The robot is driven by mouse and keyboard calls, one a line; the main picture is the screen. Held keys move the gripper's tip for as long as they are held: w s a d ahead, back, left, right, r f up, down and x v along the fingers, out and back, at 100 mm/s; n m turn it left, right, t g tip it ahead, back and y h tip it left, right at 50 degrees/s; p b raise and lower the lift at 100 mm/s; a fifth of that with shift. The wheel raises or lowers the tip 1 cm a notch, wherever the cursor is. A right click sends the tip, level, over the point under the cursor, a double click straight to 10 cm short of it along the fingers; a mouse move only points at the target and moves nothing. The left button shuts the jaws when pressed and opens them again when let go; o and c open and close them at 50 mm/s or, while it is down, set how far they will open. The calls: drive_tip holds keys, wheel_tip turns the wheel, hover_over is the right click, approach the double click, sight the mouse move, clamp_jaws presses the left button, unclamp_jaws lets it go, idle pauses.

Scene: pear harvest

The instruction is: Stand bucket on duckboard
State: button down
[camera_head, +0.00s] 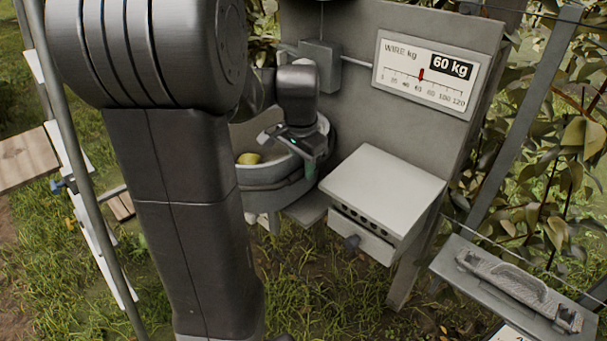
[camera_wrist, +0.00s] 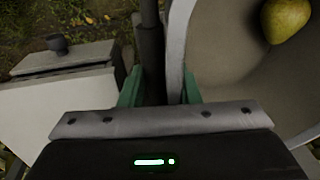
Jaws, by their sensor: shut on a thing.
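The grey bucket (camera_head: 262,176) is in the middle of the head view, partly behind my arm, with a yellow-green pear (camera_head: 248,158) inside. The bucket's pale inside (camera_wrist: 225,45) and the pear (camera_wrist: 286,20) fill the right of the wrist view. My gripper (camera_head: 311,170) is at the bucket's right side, its green fingertips (camera_wrist: 160,88) shut on the rim. The bucket looks roughly upright; whether its underside rests on anything is hidden. A small slatted wooden piece (camera_head: 120,206) shows low at the left, mostly behind my arm; I cannot tell whether it is the duckboard.
A grey panel with a wire gauge (camera_head: 428,75) reading 60 kg stands behind the bucket. A pale box with a knob (camera_head: 385,190) is close right of my gripper. A wooden board (camera_head: 25,160) is far left. Grass lies below.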

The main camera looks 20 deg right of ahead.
wheel_tip(320, 180, down, 3)
drive_tip(key=shift+r, duration=0.2)
drive_tip(key=shift+w+d+f, duration=0.15)
drive_tip(key=shift+d+f, duration=0.05)
drive_tip(key=shift+f, duration=0.3)
drive_tip(key=c, duration=1.1)
unclamp_jaws()
drive_tip(key=shift+o, duration=0.2)
